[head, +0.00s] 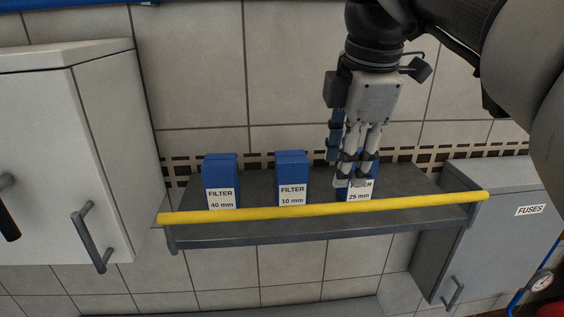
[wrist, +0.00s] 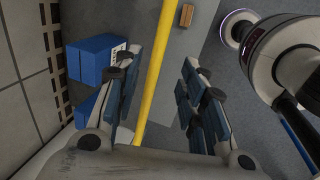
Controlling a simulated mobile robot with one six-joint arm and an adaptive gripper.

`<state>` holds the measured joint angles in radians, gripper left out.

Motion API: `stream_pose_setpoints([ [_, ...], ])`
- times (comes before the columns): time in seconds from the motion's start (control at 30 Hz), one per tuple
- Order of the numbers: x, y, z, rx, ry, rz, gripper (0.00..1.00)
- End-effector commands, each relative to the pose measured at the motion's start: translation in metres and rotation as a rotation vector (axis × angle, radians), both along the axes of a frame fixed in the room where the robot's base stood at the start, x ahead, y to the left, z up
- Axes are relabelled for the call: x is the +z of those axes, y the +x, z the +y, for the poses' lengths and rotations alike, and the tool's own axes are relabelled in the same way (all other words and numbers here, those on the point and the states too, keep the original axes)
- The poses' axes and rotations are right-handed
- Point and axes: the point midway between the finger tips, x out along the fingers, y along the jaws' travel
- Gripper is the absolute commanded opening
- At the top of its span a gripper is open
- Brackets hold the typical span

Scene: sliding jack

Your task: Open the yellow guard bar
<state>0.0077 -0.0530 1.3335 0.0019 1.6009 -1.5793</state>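The yellow guard bar (head: 260,213) runs across the front of the grey shelf (head: 250,234), in front of the filter boxes. My gripper (head: 355,183) points down from above, its fingertips just above the bar and overlapping the 25 mm filter box (head: 359,196), part of which they hide. In the wrist view my gripper (wrist: 158,90) is open, with one finger on each side of the yellow bar (wrist: 158,65) in the picture. The bar is not clamped. I cannot tell whether the fingertips reach down to its level.
Blue filter boxes marked 40 mm (head: 221,180) and 10 mm (head: 292,178) stand on the shelf behind the bar. A white cabinet (head: 60,150) is at the left, a grey fuse cabinet (head: 490,235) at the right. The tiled wall (head: 280,70) is close behind.

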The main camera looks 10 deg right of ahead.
Motion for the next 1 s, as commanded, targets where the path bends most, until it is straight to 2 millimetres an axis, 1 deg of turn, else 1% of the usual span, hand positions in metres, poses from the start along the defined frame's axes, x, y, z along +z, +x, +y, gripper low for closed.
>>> stream_pose_setpoints([
  [0.03, -0.013, 0.002, 0.0, 0.0, 0.0, 0.004, 0.38],
  [0.2, -0.049, 0.011, 0.0, -0.001, 0.0, 0.004, 0.38],
  [0.3, -0.067, 0.017, 0.0, -0.001, 0.0, 0.003, 0.38],
  [0.43, -0.084, 0.022, 0.0, -0.001, 0.0, 0.001, 0.38],
  [0.6, -0.097, 0.026, 0.0, -0.001, 0.0, 0.0, 0.38],
  [0.9, -0.099, 0.027, 0.0, -0.001, 0.0, -0.001, 0.38],
  [0.93, -0.099, 0.027, 0.0, -0.001, 0.0, -0.001, 0.37],
  [1.0, -0.099, 0.027, 0.0, -0.001, 0.0, -0.001, 0.32],
])
